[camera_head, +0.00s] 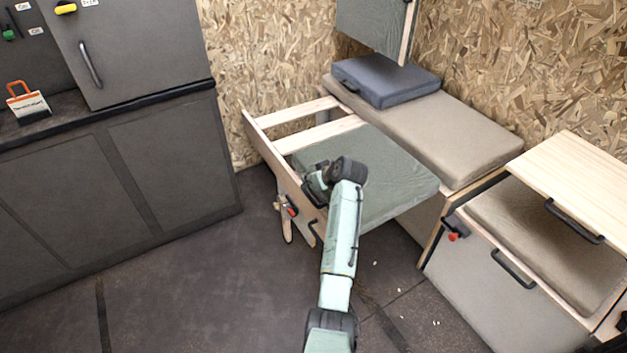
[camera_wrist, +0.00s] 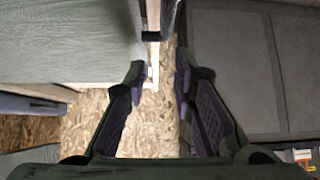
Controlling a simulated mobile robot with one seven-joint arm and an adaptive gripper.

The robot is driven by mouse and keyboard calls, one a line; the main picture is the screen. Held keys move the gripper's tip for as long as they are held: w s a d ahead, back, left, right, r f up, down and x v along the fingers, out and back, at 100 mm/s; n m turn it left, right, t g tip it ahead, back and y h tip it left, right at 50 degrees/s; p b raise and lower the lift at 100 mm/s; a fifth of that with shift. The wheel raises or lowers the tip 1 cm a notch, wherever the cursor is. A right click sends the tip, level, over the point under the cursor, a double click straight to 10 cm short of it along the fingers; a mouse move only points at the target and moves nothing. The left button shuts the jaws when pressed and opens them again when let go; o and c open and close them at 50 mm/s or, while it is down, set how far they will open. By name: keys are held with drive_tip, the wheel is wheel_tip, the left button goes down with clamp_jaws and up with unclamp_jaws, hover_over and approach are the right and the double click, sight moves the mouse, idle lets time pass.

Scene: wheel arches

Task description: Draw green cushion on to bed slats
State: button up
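The green cushion (camera_head: 405,190) lies flat on the right part of the pulled-out bed frame. It also shows at the upper left of the wrist view (camera_wrist: 65,40). Pale wooden bed slats (camera_head: 320,134) cross the left part of the frame, bare, beside the cushion's left edge. My gripper (camera_head: 312,186) is over the frame's front rail, near the cushion's front left edge; my wrist hides part of both. In the wrist view my gripper (camera_wrist: 158,80) has its fingers apart with nothing between them. The cushion is left of the fingers, not between them.
A beige bench cushion (camera_head: 440,130) with a dark blue-grey cushion (camera_head: 385,80) on it runs along the wall behind. A pale wooden cabinet (camera_head: 575,180) with black handles stands right. Dark cupboards (camera_head: 120,170) stand left. The dark floor (camera_head: 190,275) in front is mostly clear.

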drive_tip(key=shift+o, duration=1.1)
drive_tip(key=v, duration=1.2)
drive_tip(key=shift+d, duration=0.1)
drive_tip(key=shift+c, duration=0.3)
